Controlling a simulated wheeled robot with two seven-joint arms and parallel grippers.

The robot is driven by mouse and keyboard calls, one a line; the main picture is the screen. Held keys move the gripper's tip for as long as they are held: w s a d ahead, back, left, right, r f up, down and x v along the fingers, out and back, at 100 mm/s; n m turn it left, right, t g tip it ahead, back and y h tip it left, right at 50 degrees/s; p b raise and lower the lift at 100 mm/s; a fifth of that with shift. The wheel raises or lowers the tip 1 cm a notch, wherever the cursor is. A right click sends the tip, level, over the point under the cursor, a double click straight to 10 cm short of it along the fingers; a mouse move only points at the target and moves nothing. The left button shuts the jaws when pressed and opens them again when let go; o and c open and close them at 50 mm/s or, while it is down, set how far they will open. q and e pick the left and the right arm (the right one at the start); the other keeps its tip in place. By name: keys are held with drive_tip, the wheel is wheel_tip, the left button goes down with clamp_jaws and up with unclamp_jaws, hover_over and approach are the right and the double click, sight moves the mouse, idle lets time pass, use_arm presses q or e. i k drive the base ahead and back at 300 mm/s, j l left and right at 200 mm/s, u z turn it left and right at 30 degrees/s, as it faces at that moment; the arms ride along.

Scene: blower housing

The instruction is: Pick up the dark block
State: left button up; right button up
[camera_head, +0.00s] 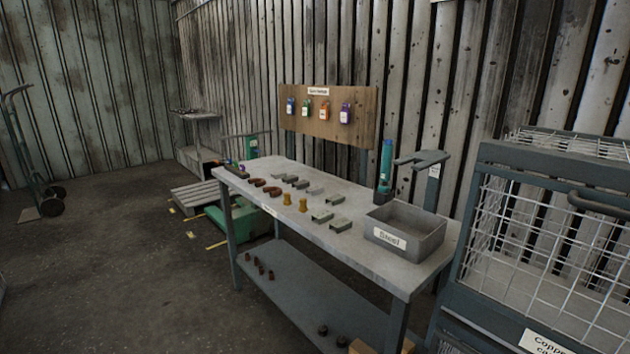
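A grey metal workbench (355,245) stands in the middle of the camera_head view, with small parts in rows on its top. Several small dark grey blocks lie near its back edge, among them one dark block (301,184) and another like it (290,179). They are small in the picture, and I cannot tell which one is the dark block named. A lighter grey block (315,190) lies beside them. Neither of my grippers is in view.
Brown curved pieces (272,191), yellow pieces (303,205) and grey-green channel pieces (340,225) share the bench top. A tray labelled Steel (425,240) stands at its right end. A wire cage (540,235) is at the right. Floor at the left (120,270) is clear.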

sight(301, 184)
drive_tip(key=i+j+z, duration=0.35)
drive_tip(key=i+j, duration=0.3)
drive_tip(key=i+j+z, duration=0.4)
drive_tip(key=i+j, duration=0.15)
drive_tip(key=j, duration=0.25)
drive_tip(key=i+j+z, duration=0.2)
drive_tip(key=j, duration=0.25)
drive_tip(key=i+j+z, duration=0.15)
drive_tip(key=j, duration=0.35)
drive_tip(key=i+j+z, duration=0.2)
drive_tip(key=j, duration=0.35)
drive_tip(key=i+j+z, duration=0.2)
drive_tip(key=j, duration=0.35)
